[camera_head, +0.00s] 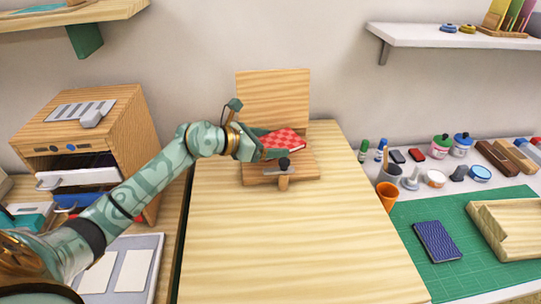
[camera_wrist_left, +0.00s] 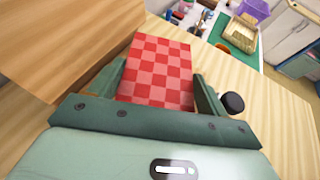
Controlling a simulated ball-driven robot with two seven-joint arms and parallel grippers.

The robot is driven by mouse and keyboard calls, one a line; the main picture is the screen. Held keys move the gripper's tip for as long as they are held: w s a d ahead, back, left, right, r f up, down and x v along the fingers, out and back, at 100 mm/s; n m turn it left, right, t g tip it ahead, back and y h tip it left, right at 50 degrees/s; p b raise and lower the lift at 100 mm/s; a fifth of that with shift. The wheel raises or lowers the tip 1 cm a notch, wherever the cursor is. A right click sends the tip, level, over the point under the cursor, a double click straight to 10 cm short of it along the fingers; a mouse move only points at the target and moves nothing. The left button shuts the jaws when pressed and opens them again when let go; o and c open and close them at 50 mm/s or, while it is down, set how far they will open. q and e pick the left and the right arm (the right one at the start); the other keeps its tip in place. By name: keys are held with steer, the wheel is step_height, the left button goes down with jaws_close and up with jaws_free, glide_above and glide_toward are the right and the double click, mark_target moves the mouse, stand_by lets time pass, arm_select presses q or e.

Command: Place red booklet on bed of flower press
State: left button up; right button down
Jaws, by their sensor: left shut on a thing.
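The red checkered booklet (camera_head: 287,140) is between the fingers of my left gripper (camera_head: 268,146). In the left wrist view the booklet (camera_wrist_left: 158,65) sticks out flat beyond the fingers. The wooden flower press stands at the back of the table, with its lid (camera_head: 273,94) raised upright behind. The booklet is over the press bed (camera_head: 307,168), which the gripper and booklet partly hide. I cannot tell if the booklet touches the bed. The press's black knob (camera_head: 284,163) is at the front; it shows beside the right finger in the left wrist view (camera_wrist_left: 232,103). My right gripper is not in view.
The table (camera_head: 290,240) in front of the press is clear. A wooden drawer cabinet (camera_head: 120,120) stands left. On the right, a green mat (camera_head: 480,225) holds a dark blue booklet (camera_head: 437,241) and a wooden tray (camera_head: 485,215). An orange cup (camera_head: 388,194) and several stamp items stand nearby.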

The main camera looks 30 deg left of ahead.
arm_select(q)
steer(key=shift+w+a+f, duration=0.1)
steer(key=shift+w+f, duration=0.1)
steer(key=shift+f, duration=0.1)
steer(key=f, duration=0.1)
steer(key=f+b, duration=0.2)
steer(key=shift+w+a+f, duration=0.1)
steer(key=shift+w+f, duration=0.15)
steer(key=shift+f, duration=0.05)
steer(key=shift+r, duration=0.1)
steer(key=o, duration=0.7)
steer(key=shift+o, duration=0.3)
